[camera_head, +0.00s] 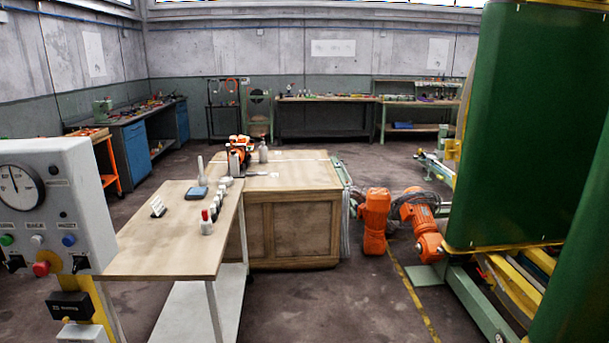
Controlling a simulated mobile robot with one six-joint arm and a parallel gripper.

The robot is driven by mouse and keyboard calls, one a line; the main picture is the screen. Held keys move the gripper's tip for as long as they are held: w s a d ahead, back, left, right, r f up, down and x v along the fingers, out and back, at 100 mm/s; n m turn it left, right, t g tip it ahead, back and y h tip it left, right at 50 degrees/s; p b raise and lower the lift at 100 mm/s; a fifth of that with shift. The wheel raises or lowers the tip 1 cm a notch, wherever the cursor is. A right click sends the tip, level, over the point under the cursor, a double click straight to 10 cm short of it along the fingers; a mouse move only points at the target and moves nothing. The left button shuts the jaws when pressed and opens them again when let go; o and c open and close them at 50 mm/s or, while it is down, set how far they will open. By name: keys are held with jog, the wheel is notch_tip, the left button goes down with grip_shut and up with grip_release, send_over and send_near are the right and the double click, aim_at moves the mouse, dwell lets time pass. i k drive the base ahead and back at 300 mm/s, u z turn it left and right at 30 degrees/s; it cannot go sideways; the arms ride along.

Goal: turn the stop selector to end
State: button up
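A grey control box (60,195) stands at the left edge, partly cut off by the picture. Two black selector knobs show low on its face, one at the left (14,263) and one at the right (80,263). Their labels are too small to read, so I cannot tell which is the stop selector or its exact setting. A red mushroom button (41,268) sits between them. Above are green (7,239), white (37,240) and blue (69,240) buttons and a round dial gauge (20,187). I cannot make out my gripper in this view.
A wooden-topped table (150,253) stands right of the box, with small bottles (207,222) and other items. Behind it is a wooden cabinet (293,230). Orange motor-like units (374,218) and large green machinery (530,120) fill the right. Dark floor (350,300) lies open between.

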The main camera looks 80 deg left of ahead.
aim_at(79, 264)
jog(key=u, duration=1.05)
jog(key=k, duration=0.1)
jog(key=u, duration=3.1)
jog(key=k, duration=0.75)
jog(key=z, duration=0.25)
jog(key=i, duration=0.75)
jog(key=u, duration=0.1)
